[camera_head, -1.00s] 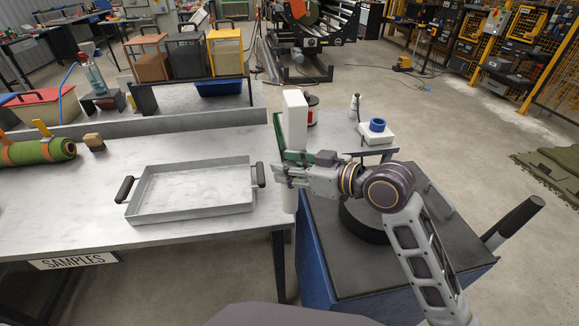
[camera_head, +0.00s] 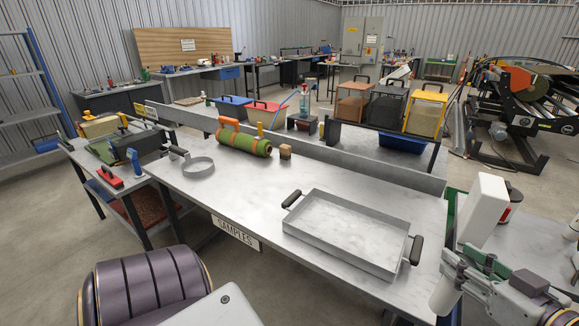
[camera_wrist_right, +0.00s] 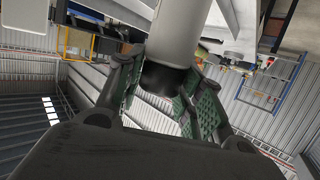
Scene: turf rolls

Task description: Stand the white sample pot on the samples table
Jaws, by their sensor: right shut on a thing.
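The samples table (camera_head: 215,213) is a grey-white top with a "SAMPLES" sign on its front edge. My right gripper (camera_head: 465,262) is at the lower right, by the table's right end. A white rounded part also shows below the fingers. In the right wrist view, a white cylinder with a dark band (camera_wrist_right: 180,38) sits between the green finger pads (camera_wrist_right: 168,98). Whether the pot touches anything underneath is hidden. My left gripper is out of view.
A metal tray (camera_head: 315,243) with black handles lies on the table's right half. The table's left front and the strip behind the tray are bare.

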